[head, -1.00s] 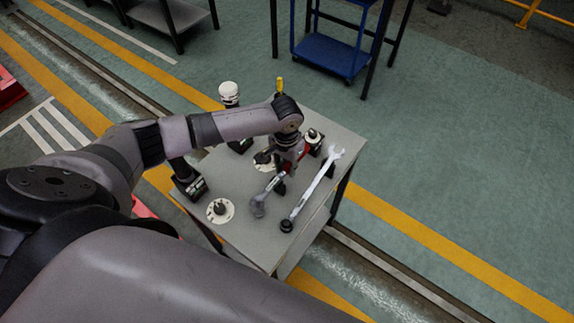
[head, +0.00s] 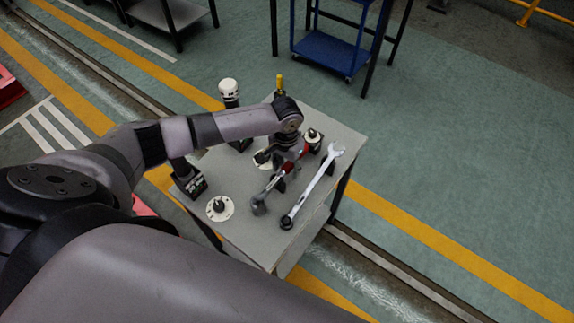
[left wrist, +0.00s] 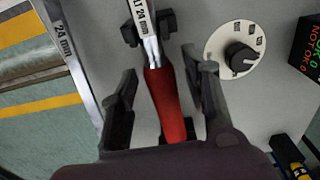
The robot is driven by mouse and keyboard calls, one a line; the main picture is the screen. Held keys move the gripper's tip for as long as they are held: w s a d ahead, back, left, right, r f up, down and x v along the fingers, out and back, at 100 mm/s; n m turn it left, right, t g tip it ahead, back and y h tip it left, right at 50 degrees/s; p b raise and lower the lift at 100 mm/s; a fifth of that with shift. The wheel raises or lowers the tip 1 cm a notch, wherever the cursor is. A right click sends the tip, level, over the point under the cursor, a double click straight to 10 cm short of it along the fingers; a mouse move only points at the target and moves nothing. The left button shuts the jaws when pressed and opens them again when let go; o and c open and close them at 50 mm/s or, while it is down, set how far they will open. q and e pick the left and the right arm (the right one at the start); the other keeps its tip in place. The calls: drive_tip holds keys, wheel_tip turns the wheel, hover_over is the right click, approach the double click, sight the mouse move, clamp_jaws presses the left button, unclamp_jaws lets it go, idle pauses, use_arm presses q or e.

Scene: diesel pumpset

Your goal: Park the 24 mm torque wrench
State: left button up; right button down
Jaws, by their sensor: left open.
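The torque wrench has a red grip (left wrist: 170,105) and a steel shaft marked "24 mm" in the left wrist view. In the head view its shaft (head: 270,188) and round head lie on the grey cart top. The shaft passes through a black holder (left wrist: 130,32). My left gripper (left wrist: 165,88) is open, one finger on each side of the red grip, with gaps showing. In the head view the left gripper (head: 284,160) is over the wrench, and the arm hides part of it. My right gripper is not in view.
A long spanner (head: 318,186), also marked 24 mm (left wrist: 68,45), lies beside the torque wrench. White dials (head: 220,208) and a black display box (left wrist: 308,45) stand on the cart (head: 250,240). A white-topped post (head: 229,90) is at the back.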

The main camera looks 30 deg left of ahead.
use_arm(q)
drive_tip(key=shift+s+f, duration=0.1)
wheel_tip(320, 180, up, 12)
idle(0.6)
drive_tip(key=shift+a, duration=0.1)
idle(0.4)
